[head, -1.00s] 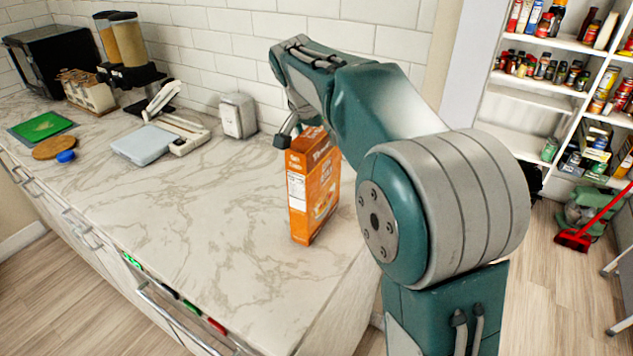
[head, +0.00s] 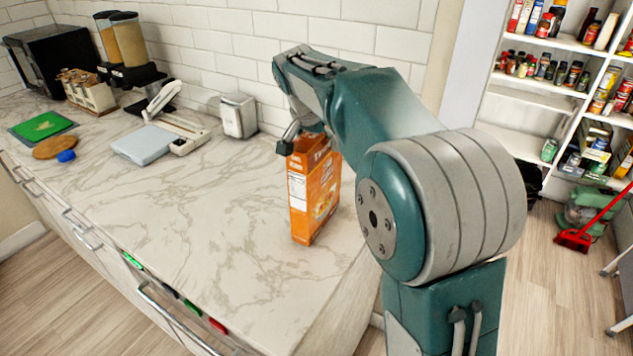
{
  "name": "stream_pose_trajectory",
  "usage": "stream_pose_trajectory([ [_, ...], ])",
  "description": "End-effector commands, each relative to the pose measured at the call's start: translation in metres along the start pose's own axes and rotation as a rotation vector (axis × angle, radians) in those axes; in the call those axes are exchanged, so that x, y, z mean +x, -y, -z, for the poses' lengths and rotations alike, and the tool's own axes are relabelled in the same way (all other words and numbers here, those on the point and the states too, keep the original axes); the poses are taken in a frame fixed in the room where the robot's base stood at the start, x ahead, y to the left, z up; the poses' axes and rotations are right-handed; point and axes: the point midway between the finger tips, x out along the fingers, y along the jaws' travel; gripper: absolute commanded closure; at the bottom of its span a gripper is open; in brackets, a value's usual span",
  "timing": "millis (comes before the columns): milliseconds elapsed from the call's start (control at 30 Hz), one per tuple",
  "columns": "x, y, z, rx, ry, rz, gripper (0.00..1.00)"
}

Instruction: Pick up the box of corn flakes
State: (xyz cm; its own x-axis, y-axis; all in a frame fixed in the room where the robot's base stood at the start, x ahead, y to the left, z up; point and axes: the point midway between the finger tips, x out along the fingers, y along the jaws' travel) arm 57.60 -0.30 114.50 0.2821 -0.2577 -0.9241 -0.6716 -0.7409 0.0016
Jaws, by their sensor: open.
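The orange box of corn flakes (head: 315,195) stands upright on the marble counter (head: 190,235), near its right end. My gripper (head: 290,140) is at the top of the box, pointing down, and it is open. One dark fingertip shows at the upper left edge of the box. The other finger is hidden behind the box or my arm. I cannot tell whether the visible finger touches the box.
A metal napkin holder (head: 238,116) stands behind the box by the tiled wall. The counter left of the box is clear.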

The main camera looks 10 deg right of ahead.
Motion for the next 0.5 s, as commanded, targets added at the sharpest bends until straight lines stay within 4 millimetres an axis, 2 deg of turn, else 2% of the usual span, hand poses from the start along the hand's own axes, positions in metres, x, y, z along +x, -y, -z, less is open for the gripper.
stream_pose_trajectory([
  [100, 0.0000, 0.0000, 0.0000, 0.000, 0.000, 0.000, 0.00],
  [133, 0.0000, 0.0000, 0.0000, 0.000, 0.000, 0.000, 0.04],
  [167, 0.0000, 0.0000, 0.0000, 0.000, 0.000, 0.000, 0.18],
  [200, 0.0000, 0.0000, 0.0000, 0.000, 0.000, 0.000, 0.36],
  [267, 0.0000, 0.0000, 0.0000, 0.000, 0.000, 0.000, 0.62],
  [300, 0.0001, 0.0001, 0.0000, 0.000, 0.000, 0.000, 0.80],
  [500, 0.0006, 0.0003, 0.0001, 0.000, 0.000, 0.000, 0.84],
])
